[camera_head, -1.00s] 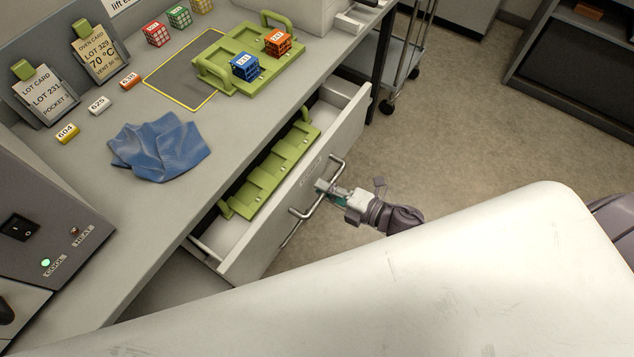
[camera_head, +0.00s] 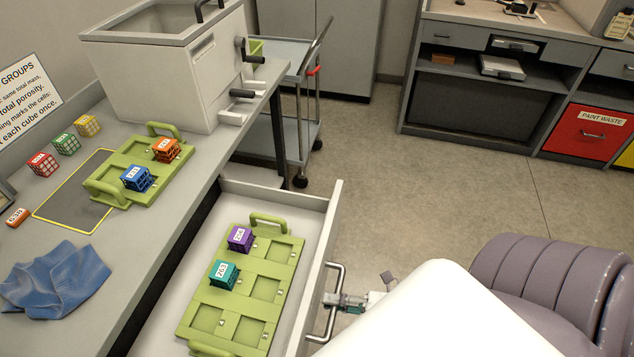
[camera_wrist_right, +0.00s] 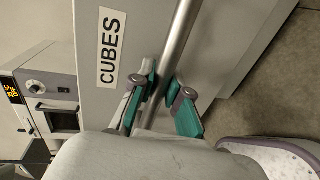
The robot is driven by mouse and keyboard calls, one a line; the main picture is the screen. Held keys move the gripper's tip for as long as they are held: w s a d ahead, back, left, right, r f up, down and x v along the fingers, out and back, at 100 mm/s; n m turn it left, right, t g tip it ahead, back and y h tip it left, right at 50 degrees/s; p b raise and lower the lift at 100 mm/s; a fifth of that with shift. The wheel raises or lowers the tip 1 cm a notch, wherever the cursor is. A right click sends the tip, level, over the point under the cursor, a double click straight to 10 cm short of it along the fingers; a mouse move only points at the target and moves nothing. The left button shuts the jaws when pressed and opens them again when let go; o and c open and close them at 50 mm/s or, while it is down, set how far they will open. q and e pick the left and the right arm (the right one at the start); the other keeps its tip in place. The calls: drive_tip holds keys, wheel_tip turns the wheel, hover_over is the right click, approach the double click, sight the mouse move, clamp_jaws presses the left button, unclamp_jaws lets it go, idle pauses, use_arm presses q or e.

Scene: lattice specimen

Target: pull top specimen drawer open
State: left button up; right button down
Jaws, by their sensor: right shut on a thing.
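The top specimen drawer (camera_head: 322,245) stands pulled well out from under the bench. It shows a label reading CUBES on its front in the right wrist view (camera_wrist_right: 225,60). Inside lies a green tray (camera_head: 240,300) with a purple cube (camera_head: 240,238) and a teal cube (camera_head: 223,273) in its pockets; several other pockets are empty. My right gripper (camera_head: 338,299) is shut on the drawer's bar handle (camera_head: 332,325). In the right wrist view its teal-padded fingers (camera_wrist_right: 160,92) lie on both sides of the bar (camera_wrist_right: 180,35). My left gripper is out of view.
On the bench a green tray (camera_head: 160,160) holds a blue cube (camera_head: 137,178) and an orange cube (camera_head: 166,149). A blue cloth (camera_head: 55,280), several coloured cubes and a large grey tank (camera_head: 175,65) are also there. A cart (camera_head: 298,135) stands beyond the drawer. The floor (camera_head: 430,190) to the right is open.

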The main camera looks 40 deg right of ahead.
drive_tip(key=shift+s+d, duration=0.35)
drive_tip(key=shift+s, duration=0.05)
drive_tip(key=c, duration=1.1)
unclamp_jaws()
drive_tip(key=shift+c, duration=0.2)
drive_tip(key=v, duration=1.2)
drive_tip(key=shift+f, duration=0.1)
